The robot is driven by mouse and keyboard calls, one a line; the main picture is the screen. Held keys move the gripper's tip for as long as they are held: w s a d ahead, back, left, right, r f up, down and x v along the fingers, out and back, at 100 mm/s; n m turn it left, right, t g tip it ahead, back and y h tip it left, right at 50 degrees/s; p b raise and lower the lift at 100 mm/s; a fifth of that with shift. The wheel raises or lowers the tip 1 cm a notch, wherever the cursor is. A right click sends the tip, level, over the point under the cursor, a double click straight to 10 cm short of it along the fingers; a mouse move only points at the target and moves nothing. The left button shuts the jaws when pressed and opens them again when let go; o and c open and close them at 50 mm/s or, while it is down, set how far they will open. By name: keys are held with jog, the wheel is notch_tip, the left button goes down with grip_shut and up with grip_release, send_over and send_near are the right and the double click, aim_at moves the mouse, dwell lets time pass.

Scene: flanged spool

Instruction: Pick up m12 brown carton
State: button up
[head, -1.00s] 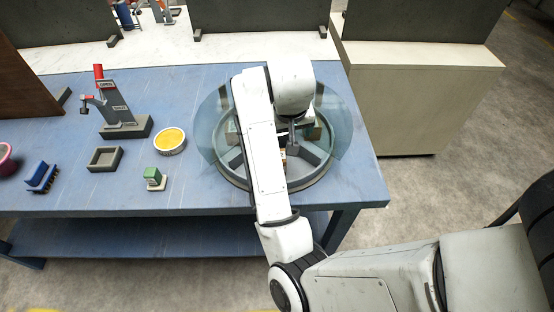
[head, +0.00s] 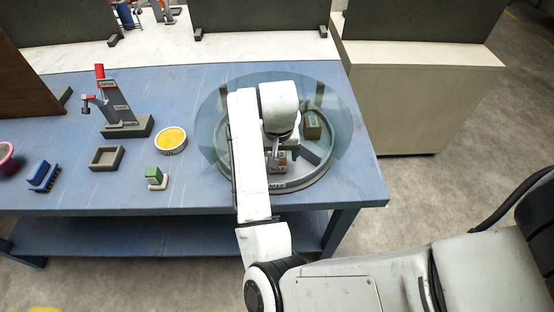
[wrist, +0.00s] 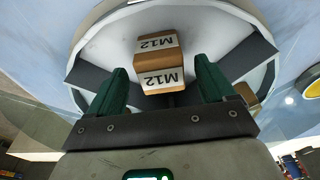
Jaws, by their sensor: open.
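The m12 brown carton (wrist: 157,76) has white labels reading M12 on its top and side. It sits in a section of a round, divided grey holder with a clear wall (head: 208,130). In the head view the carton (head: 279,168) shows partly, below my wrist. My gripper (wrist: 161,66) is open, with its two green fingers to the left and right of the carton in the wrist view. Gaps show between each finger and the carton. How deep the fingertips reach beside it, I cannot tell. In the head view my arm hides much of the gripper.
Another brownish carton (head: 312,125) sits in a different section, and grey dividers (head: 314,153) separate the sections. The clear wall rises around the holder. On the blue table (head: 205,185) to the left are a yellow-topped round tin (head: 171,140), a green block (head: 154,174) and a grey lever stand (head: 122,115).

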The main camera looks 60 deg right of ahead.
jog(key=shift+w+d+f, duration=0.1)
jog(key=shift+w+f, duration=0.05)
jog(key=shift+f, duration=0.65)
jog(key=shift+w+d+f, duration=0.1)
jog(key=shift+f, duration=0.7)
jog(key=c, duration=1.3)
jog(key=shift+r, duration=0.15)
